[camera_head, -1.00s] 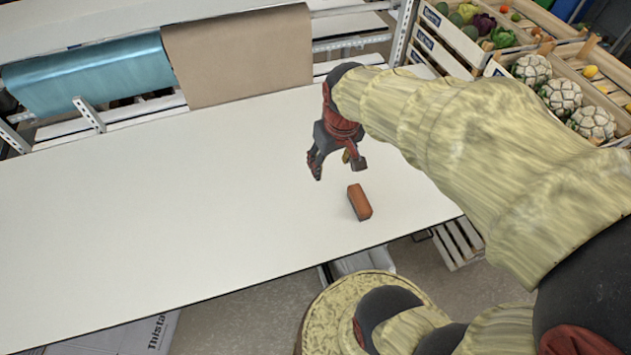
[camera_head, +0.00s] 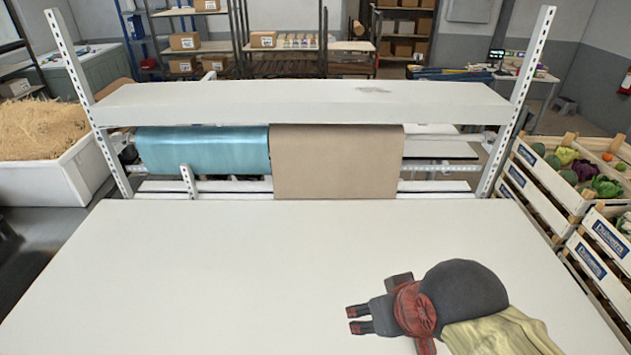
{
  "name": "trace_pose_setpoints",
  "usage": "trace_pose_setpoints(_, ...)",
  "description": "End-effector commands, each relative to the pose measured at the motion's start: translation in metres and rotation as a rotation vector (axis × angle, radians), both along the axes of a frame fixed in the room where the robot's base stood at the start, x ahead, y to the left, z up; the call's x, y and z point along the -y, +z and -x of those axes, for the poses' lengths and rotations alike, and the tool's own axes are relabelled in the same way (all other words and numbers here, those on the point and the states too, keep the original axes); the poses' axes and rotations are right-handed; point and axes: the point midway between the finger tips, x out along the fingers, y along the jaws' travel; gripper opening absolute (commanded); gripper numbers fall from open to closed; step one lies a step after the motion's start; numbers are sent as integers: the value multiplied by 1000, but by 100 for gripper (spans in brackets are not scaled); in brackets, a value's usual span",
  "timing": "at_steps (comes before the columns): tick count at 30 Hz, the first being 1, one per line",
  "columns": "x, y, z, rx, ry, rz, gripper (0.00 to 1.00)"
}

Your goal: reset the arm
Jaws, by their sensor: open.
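My gripper (camera_head: 357,320) is over the right front part of the white table. Its two dark fingers point left and stand apart, with nothing between them. The red and black wrist and part of my yellow-sleeved arm show at the lower right. The orange-brown block seen earlier on the table is not in this view.
The white table (camera_head: 200,270) is bare to the left of my gripper. A frame at its back holds a blue roll (camera_head: 203,150), brown paper (camera_head: 335,160) and a white shelf (camera_head: 300,100). Vegetable crates (camera_head: 560,200) stand at the right, a bin of shavings (camera_head: 50,165) at the left.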

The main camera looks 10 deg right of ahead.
Motion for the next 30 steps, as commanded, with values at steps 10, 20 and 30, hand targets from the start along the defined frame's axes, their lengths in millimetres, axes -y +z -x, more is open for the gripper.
trace_pose_setpoints(10,0,-88,0,-1,0,0,51)
trace_pose_setpoints(20,0,-141,0,-1,0,0,51)
trace_pose_setpoints(30,0,-141,0,-1,0,0,51)
